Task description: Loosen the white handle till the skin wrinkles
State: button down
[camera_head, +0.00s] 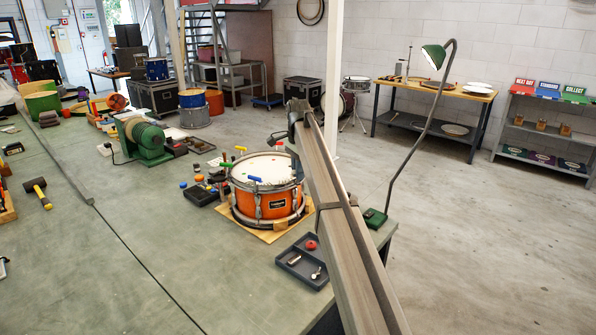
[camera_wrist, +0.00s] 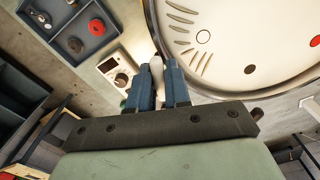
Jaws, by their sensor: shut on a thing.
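The orange drum (camera_head: 262,205) stands on a wooden board on the bench, with coloured handles around its rim. Its pale skin (camera_wrist: 240,50) fills the upper right of the wrist view. Several short curved marks show on the skin near the rim beside my gripper; I cannot tell whether they are wrinkles or print. My gripper (camera_wrist: 160,82) has its blue fingers shut on the white handle (camera_wrist: 156,66), just outside the rim. Only a slim part of the handle shows between the fingers. In the head view my arm hides the white handle.
A dark tray (camera_head: 304,262) with a red knob and small metal parts sits in front of the drum. A small device with a dial (camera_wrist: 121,78) lies close to the gripper. A green lamp base (camera_head: 375,218) stands right of my arm. The bench's left front is mostly clear.

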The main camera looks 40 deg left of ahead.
jog(key=shift+n, duration=1.1)
jog(key=c, duration=1.2)
grip_release()
jog(key=shift+o, duration=0.2)
notch_tip(320, 180, up, 14)
jog(key=shift+f, duration=0.1)
